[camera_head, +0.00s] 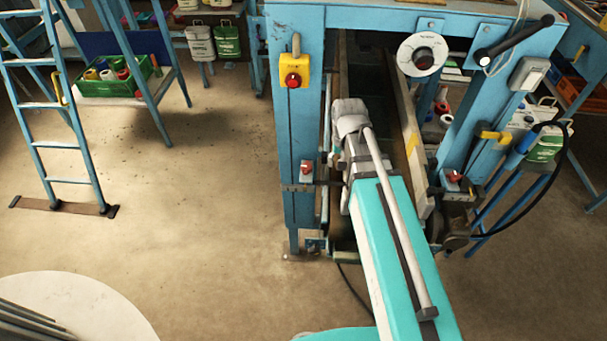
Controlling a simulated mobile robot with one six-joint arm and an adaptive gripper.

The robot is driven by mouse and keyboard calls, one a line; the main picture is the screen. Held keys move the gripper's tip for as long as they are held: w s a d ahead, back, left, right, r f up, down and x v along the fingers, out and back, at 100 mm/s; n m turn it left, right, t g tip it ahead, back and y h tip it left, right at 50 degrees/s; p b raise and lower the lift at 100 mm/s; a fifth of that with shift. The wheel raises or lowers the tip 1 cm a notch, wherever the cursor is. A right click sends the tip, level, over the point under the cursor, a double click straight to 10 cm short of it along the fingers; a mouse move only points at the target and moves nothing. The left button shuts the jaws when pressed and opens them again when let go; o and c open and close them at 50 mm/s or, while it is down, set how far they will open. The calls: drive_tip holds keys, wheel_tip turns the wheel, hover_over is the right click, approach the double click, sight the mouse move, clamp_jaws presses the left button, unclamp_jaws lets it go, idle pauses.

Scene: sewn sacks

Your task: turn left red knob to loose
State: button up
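The left red knob (307,166) sits on a small pale plate on the blue left post of the machine, below a yellow box. Its turn position is too small to read. A second red knob (454,176) is low on the right side of the machine. My turquoise and white arm reaches from the bottom of the picture up into the machine opening, just right of the left post. Its grey rounded joint is beside the post, above the height of the left knob. My gripper cannot be made out; it is hidden behind the arm or the post.
The yellow box with a red button (293,80) is higher on the left post. A white dial (422,54) and a black handle (514,40) are at the top right. A blue ladder (62,145) stands at left. The floor left of the machine is open.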

drive_tip(key=b, duration=0.2)
hover_over(306, 171)
wheel_tip(306, 171, down, 3)
drive_tip(key=shift+a+r+m, duration=0.1)
drive_tip(key=shift+r+m, duration=0.1)
drive_tip(key=shift+m, duration=0.2)
drive_tip(key=shift+f, duration=0.25)
wheel_tip(306, 171, down, 7)
drive_tip(key=b, duration=0.7)
clamp_jaws()
